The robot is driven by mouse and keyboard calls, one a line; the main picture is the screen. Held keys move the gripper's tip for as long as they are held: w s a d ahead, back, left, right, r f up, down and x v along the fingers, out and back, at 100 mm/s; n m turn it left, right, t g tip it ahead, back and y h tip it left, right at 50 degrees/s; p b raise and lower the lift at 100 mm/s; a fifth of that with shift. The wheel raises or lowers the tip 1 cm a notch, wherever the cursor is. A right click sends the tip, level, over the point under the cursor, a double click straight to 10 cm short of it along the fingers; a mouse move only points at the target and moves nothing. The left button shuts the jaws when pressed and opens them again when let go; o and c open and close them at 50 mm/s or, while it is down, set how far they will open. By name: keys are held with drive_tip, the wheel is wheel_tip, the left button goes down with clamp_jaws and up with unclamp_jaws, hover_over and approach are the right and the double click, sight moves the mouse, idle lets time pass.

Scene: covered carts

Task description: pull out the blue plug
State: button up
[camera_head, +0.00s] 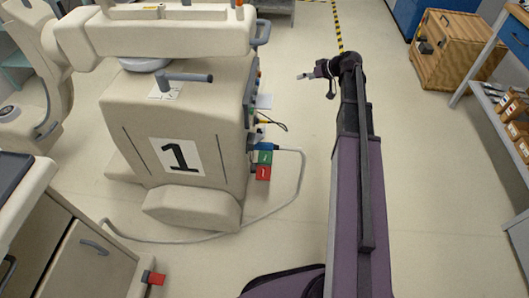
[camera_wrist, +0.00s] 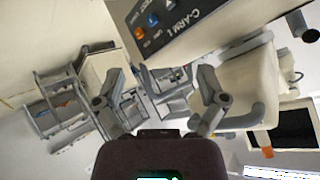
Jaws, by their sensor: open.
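The blue plug (camera_head: 267,146) sits at the right side of the beige machine marked 1 (camera_head: 183,160), with a grey cable (camera_head: 301,178) running from it down to the floor. Green (camera_head: 265,157) and red (camera_head: 263,172) blocks sit just below it. My gripper (camera_head: 303,76) is in the air to the right of the machine, farther back than the plug and apart from it. In the wrist view my gripper (camera_wrist: 165,95) has its two fingers spread with nothing between them. I cannot make out the blue plug in the wrist view.
The grey cable loops across the floor. A wooden crate (camera_head: 445,55) and a shelf stand at the right. A panel labelled C-ARM 1 (camera_wrist: 185,25) shows in the wrist view. Floor around my arm is clear.

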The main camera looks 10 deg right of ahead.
sight(267, 144)
drive_tip(key=a+f+n+y+b, duration=0.1)
drive_tip(key=a+f+n+b, duration=0.2)
drive_tip(key=f+b, duration=0.8)
drive_tip(key=s+a+f+n+g+y+b, duration=0.1)
drive_tip(key=a+f+n+y+b, duration=0.1)
drive_tip(key=f+b, duration=0.9)
drive_tip(key=a+f+n+g+y+b, duration=0.1)
drive_tip(key=a+f+n+b, duration=0.4)
drive_tip(key=f+b, duration=0.6)
drive_tip(key=shift+s+f+n+y+b, duration=0.25)
drive_tip(key=shift+n+y+b, duration=0.15)
drive_tip(key=shift+b, duration=1.35)
drive_tip(key=shift+w+a+f, duration=0.1)
drive_tip(key=shift+a, duration=0.05)
